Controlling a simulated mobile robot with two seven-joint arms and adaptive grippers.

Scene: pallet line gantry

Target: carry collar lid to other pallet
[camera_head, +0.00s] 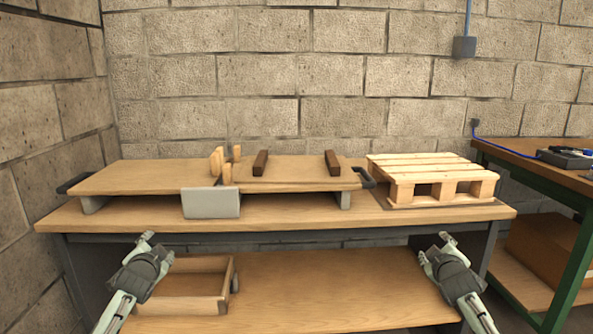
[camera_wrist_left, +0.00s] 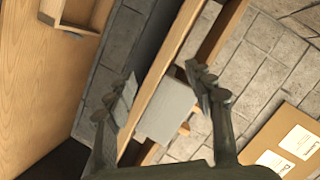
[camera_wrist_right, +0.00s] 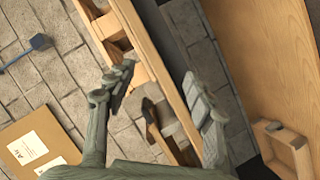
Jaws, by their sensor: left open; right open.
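A long flat wooden board (camera_head: 130,177), which I take to be the collar lid, lies raised on grey supports on the bench. It has a black handle at each end and two dark brown battens on its right half. Where its panels divide is hard to tell. A pale slatted pallet (camera_head: 430,168) stands at the right end of the bench. My left gripper (camera_head: 157,247) is open and empty, in front of and below the bench edge at left. My right gripper (camera_head: 436,247) is open and empty, likewise at right. Both are apart from the board.
Upright wooden pegs (camera_head: 217,161) and a grey plate (camera_head: 211,203) stand at the board's middle. An open wooden box (camera_head: 185,303) sits on the lower shelf (camera_head: 330,290). A green-framed table (camera_head: 530,155) stands at right. A block wall closes the back.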

